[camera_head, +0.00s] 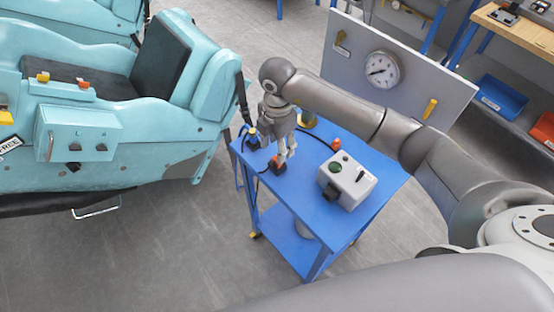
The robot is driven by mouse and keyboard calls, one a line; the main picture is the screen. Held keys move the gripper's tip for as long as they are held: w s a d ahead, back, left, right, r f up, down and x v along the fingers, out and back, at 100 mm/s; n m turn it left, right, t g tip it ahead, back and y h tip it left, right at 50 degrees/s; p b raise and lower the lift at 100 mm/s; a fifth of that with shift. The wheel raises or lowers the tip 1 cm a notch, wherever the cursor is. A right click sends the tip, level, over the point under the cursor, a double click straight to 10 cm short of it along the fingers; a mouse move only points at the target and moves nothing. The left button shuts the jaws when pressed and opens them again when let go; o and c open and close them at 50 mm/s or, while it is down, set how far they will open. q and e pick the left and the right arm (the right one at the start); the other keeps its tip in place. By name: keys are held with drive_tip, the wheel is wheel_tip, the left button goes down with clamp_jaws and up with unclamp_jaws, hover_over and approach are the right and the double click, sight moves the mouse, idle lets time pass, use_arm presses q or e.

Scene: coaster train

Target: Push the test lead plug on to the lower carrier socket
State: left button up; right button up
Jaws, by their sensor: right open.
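My right gripper (286,154) is open and points down over the near left part of the blue cart. A small black and orange plug-like piece (277,168) lies on the cart top just below its fingertips; I cannot tell whether they touch. Another orange piece (337,144) with a black cable lies farther right. The turquoise coaster car has a side box (88,132) with two dark fittings low on its face. I cannot tell which part is the lower carrier socket. My left gripper is not in view.
The blue cart (308,205) carries a grey tester box (347,180) at its right. A grey panel with a round gauge (382,70) stands behind the cart. Floor (190,240) is free between car and cart. My arm link crosses the bottom right.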

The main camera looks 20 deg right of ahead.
sight(275, 165)
wheel_tip(275, 165, down, 5)
drive_tip(key=p, duration=0.2)
drive_tip(key=shift+r+p, duration=0.2)
drive_tip(key=shift+p, duration=0.15)
drive_tip(key=shift+f, duration=0.35)
drive_tip(key=shift+c, duration=0.5)
clamp_jaws()
